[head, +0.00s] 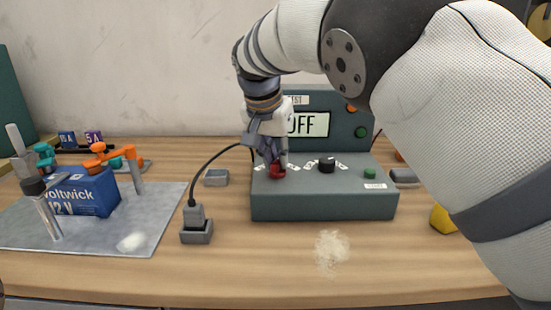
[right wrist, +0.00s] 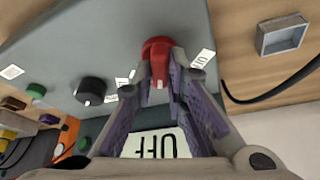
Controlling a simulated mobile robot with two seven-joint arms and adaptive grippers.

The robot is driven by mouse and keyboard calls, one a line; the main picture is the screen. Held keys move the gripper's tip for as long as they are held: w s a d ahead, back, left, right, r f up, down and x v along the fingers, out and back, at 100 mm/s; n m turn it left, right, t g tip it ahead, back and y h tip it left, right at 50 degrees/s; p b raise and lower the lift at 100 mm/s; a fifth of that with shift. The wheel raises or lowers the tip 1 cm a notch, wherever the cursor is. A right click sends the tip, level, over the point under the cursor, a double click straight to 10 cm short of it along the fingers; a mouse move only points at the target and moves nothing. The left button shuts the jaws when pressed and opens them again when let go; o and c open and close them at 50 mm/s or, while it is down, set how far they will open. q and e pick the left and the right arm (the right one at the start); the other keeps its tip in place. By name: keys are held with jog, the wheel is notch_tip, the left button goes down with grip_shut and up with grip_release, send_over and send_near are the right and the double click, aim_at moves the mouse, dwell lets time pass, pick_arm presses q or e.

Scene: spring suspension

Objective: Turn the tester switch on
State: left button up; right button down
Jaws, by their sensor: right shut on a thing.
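The tester (head: 325,205) is a dark green-grey box on the bench, with an upright back panel and a display (head: 308,125) that reads OFF. A red knob (head: 277,172), the switch, sits at the left of its sloping top; it also shows in the right wrist view (right wrist: 157,46). My right gripper (head: 272,163) reaches down from above and is shut on the red knob. In the right wrist view its fingertips (right wrist: 160,75) sit on both sides of the knob. My left gripper is not in view.
A black knob (head: 327,166) and a green button (head: 370,173) sit right of the red knob. A plug in a grey socket (head: 196,232) stands left, its black cable running to the tester. A blue battery (head: 85,192) stands on a grey mat (head: 150,220). The front bench is mostly clear.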

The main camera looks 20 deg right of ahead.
jog(key=m, duration=0.1)
jog(key=m+g+b, duration=0.1)
jog(key=shift+w+a+f+m+h+b, duration=0.1)
jog(key=shift+f+m+h+b, duration=0.2)
jog(key=shift+f+m+h, duration=0.1)
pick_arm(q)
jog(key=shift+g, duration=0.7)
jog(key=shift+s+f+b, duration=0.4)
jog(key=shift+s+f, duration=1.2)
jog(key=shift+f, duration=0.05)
pick_arm(e)
jog(key=shift+r+m+g, duration=0.2)
jog(key=shift+m+g, duration=0.1)
jog(key=shift+m, duration=0.5)
jog(key=c, duration=1.6)
grip_release()
jog(key=shift+r, duration=0.1)
